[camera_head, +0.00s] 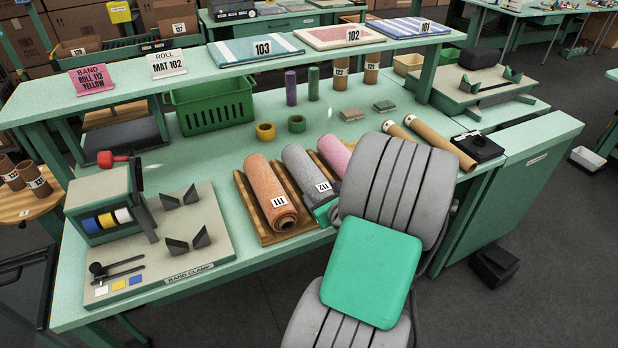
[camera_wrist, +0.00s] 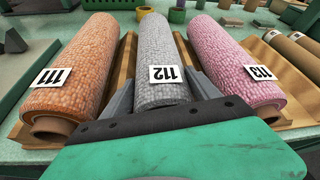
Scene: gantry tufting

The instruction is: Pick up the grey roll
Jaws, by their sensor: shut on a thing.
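The grey roll (camera_head: 303,171), tagged 112, lies in the middle of a wooden rack on the green table. It also shows in the centre of the wrist view (camera_wrist: 161,58). My gripper (camera_wrist: 162,88) is shut on the grey roll, with one finger along each side of it near the tag. In the head view my arm hides the near end of the roll and most of my gripper (camera_head: 326,212). I cannot tell whether the roll is clear of the rack.
An orange roll (camera_head: 268,190) tagged 111 lies close on the left, and a pink roll (camera_head: 336,154) tagged 113 close on the right. The band clamp station (camera_head: 205,245) stands at the left. Yellow (camera_head: 265,131) and green tape rings (camera_head: 297,123) sit behind. An upper shelf (camera_head: 215,62) overhangs the table's back.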

